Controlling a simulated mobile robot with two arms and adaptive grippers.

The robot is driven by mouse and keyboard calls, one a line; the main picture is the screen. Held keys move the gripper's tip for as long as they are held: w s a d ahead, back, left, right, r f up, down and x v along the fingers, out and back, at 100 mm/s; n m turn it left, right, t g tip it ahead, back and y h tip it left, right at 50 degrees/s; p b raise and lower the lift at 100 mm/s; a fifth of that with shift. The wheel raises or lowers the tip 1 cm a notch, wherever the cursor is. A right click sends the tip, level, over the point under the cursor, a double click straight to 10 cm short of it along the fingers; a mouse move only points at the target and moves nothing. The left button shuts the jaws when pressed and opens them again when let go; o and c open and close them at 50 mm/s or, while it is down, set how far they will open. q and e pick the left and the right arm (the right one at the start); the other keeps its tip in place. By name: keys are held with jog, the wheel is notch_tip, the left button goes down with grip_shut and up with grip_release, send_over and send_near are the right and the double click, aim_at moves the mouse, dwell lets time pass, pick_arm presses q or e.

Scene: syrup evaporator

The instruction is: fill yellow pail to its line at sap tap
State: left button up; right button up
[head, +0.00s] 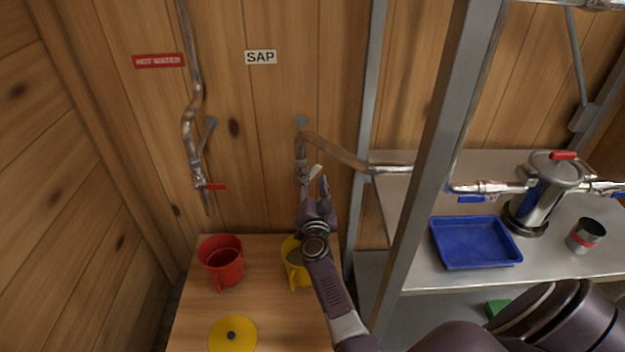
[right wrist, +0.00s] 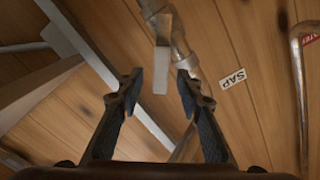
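The yellow pail (head: 289,270) stands on the wooden bench below the sap tap (head: 302,176), partly hidden by my right gripper. Its fill line and liquid level cannot be made out. The tap has a pale lever (head: 315,171) and hangs under the SAP sign (head: 260,57). My right gripper (head: 318,192) is up at the tap, above the pail. In the right wrist view its fingers (right wrist: 160,82) are apart, with the pale lever (right wrist: 162,68) ahead of and between them; no grip on it shows. My left gripper is out of view.
A red pail (head: 222,271) stands left of the yellow pail, below the hot water tap (head: 204,187). A yellow lid (head: 233,335) lies at the bench front. A metal post (head: 433,140) and shelf with a blue tray (head: 474,242) and steel canister (head: 535,202) are right.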

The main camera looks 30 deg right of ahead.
jog(key=shift+x, duration=0.9)
jog(key=shift+c, duration=0.6)
jog(key=shift+a, duration=0.1)
grip_shut()
